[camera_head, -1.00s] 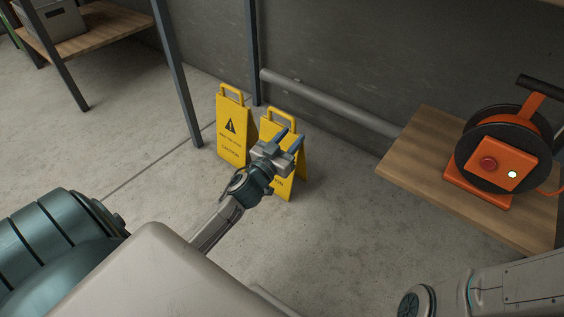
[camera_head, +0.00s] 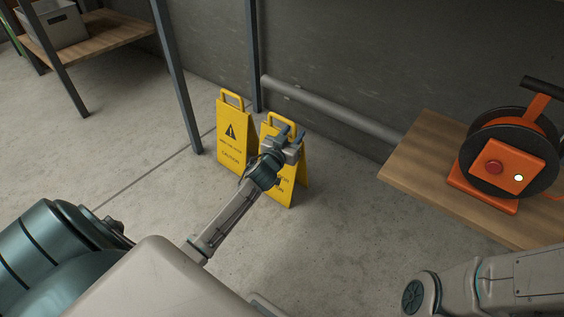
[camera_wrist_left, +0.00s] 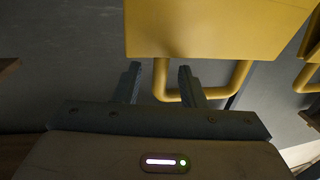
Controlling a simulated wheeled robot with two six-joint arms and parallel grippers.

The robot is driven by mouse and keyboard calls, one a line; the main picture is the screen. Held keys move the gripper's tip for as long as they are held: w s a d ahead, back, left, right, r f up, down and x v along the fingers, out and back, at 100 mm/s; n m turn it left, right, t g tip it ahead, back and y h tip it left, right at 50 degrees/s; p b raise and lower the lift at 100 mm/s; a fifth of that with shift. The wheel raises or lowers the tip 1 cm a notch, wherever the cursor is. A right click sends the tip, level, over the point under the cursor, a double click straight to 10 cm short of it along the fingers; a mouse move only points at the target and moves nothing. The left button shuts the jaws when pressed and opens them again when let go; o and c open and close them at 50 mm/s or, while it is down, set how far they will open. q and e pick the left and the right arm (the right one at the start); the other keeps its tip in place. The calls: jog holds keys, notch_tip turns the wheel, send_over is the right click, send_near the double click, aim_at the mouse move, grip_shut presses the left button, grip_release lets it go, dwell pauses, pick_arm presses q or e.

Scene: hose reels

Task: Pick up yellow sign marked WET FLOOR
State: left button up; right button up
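Two yellow folding signs stand side by side on the floor. The left one (camera_head: 231,145) shows a black warning triangle and CAUTION. The right one (camera_head: 284,190) is partly covered by my left gripper (camera_head: 291,134); only the ends of its printed words show, so I cannot read it fully. My left gripper is open, in front of the right sign's upper part, close below its handle. In the left wrist view, a yellow panel (camera_wrist_left: 210,28) and its loop handle lie ahead of the open fingers (camera_wrist_left: 160,82), one side of the loop showing between them. My right gripper is out of view.
An orange hose reel (camera_head: 505,160) stands on a wooden shelf (camera_head: 420,165) at right. A grey pipe (camera_head: 330,107) runs along the wall. A metal post (camera_head: 177,80) rises left of the signs. Floor in front is clear.

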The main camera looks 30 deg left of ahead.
pick_arm(q)
jog(key=shift+w+a, duration=0.1)
jog(key=shift+w, duration=0.7)
jog(key=shift+c, duration=0.5)
grip_shut()
jog(key=shift+r, duration=0.1)
